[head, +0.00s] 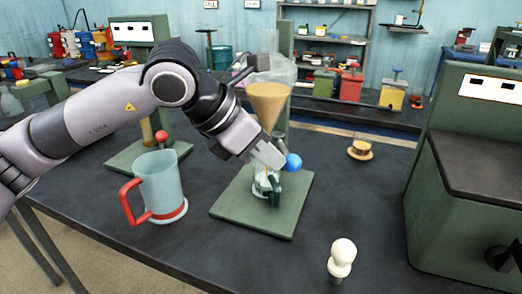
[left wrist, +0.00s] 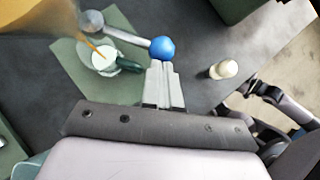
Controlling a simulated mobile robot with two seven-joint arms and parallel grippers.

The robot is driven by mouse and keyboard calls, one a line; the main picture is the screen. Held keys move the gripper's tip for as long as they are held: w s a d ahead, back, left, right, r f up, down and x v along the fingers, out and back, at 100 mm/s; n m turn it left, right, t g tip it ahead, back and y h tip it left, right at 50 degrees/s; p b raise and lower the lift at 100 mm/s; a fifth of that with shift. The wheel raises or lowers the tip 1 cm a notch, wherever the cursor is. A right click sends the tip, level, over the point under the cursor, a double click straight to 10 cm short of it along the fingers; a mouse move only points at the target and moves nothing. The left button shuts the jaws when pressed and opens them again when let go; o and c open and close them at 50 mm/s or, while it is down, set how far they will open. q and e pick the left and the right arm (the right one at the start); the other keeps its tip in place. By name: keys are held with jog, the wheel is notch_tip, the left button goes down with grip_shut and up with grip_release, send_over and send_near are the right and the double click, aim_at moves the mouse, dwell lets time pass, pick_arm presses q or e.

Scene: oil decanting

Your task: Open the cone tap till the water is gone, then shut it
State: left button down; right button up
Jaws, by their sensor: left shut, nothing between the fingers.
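A clear cone (head: 268,100) holds amber liquid on a stand with a green base (head: 285,222). A steel tap lever (left wrist: 122,34) ends in a blue ball (head: 293,162), which also shows in the left wrist view (left wrist: 162,48). A thin amber stream (left wrist: 95,45) runs down into a small whitish vessel (left wrist: 103,60) with a dark green handle on the base. My left gripper (head: 272,158) is shut and empty, its fingertips right beside the blue ball; I cannot tell whether they touch. No water layer can be made out in the cone.
A clear jug (head: 160,182) with a red handle stands left of the base. A white knobbed peg (head: 342,258) stands near the front edge. A small brass-coloured piece (head: 360,150) lies behind right. A large green machine (head: 470,170) fills the right side.

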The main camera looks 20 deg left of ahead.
pick_arm(q)
jog(key=shift+w+d+f+b, duration=0.1)
jog(key=shift+w+d+b, duration=0.3)
jog(key=shift+d+b, duration=0.4)
pick_arm(e)
jog(key=shift+w+a+f, duration=0.2)
jog(key=shift+f, duration=0.05)
